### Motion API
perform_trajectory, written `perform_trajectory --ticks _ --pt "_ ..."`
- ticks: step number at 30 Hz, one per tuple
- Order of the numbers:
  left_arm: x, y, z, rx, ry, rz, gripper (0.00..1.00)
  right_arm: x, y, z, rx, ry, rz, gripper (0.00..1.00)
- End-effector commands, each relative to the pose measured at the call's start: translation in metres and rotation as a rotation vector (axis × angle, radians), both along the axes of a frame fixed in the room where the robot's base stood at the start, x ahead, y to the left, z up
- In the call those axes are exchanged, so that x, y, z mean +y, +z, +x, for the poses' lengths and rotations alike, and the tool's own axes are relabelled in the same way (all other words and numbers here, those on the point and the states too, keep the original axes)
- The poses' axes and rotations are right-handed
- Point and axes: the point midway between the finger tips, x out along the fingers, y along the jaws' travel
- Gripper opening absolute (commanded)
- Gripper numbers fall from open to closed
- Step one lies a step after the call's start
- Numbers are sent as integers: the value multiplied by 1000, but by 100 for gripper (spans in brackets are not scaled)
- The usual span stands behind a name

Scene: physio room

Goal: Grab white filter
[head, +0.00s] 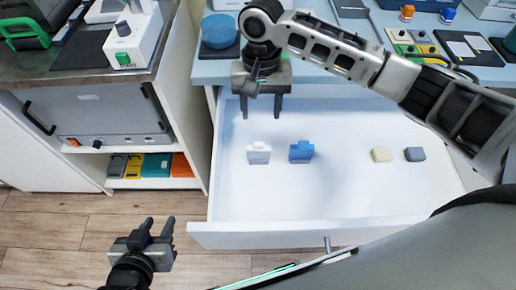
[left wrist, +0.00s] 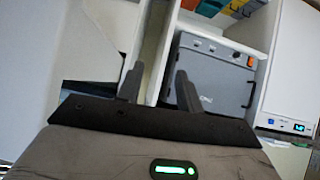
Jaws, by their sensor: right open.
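The white filter (head: 259,155) stands in the open white drawer, left of a similar blue filter (head: 302,153). My right gripper (head: 261,112) points down over the back left of the drawer. Its two fingers are apart with nothing between them, and the white filter is below them in the picture, apart from them. My left gripper (head: 159,228) is outside the drawer, to its left above the wooden floor, with its fingers apart and empty. Its fingers also show in the left wrist view (left wrist: 159,84). No filter shows in the left wrist view.
A beige block (head: 381,155) and a dark grey block (head: 415,154) lie at the drawer's right. The drawer front (head: 270,236) forms a raised edge. A cabinet (head: 98,115) is at left.

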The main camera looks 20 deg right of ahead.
Motion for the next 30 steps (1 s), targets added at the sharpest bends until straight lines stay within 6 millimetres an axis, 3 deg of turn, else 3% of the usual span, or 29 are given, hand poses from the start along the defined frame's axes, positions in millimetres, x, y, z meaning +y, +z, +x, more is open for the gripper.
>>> perform_trajectory --ticks 4,13,21,30 --pt "-1 -1 0 -2 0 -4 36 1 -29 -4 2 -2 -2 51" --pt "-2 3 4 -14 5 -12 36 3 -52 -8 0 -1 -1 51" --pt "-3 3 6 -19 7 -18 36 9 -89 -16 0 -1 -1 51" --pt "-3 4 6 -21 6 -20 36 9 -95 -17 -2 0 -1 51"
